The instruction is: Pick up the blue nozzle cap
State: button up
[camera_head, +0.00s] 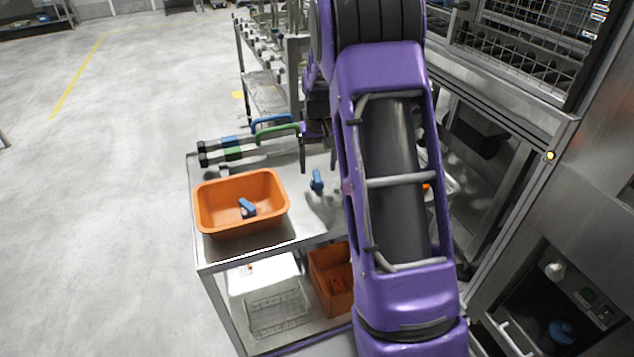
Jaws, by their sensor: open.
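A small blue part (317,181) stands on the steel table, right of the orange tub. It looks like a blue nozzle cap, but it is small in the picture. A second blue part with a grey end (248,208) lies inside the orange tub (211,215); I cannot tell for certain which of the two is the cap. My gripper (318,163) points down with its dark fingers apart and nothing visible between them. It appears just above the blue part on the table, not touching it.
On the steel table (272,254), tools with blue (270,120) and green handles (280,131) lie at the back. The lower shelf holds a wire basket (278,312) and an orange bin (328,283). Steel machine framing stands right. My purple arm hides the table's right part.

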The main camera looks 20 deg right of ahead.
aim_at(317, 175)
notch_tip(317, 175, down, 5)
jog(key=shift+w+a+r+b, duration=0.1)
jog(key=shift+w+r+b, duration=0.1)
jog(key=shift+b, duration=0.15)
jog(key=shift+s+r, duration=0.1)
grip_shut()
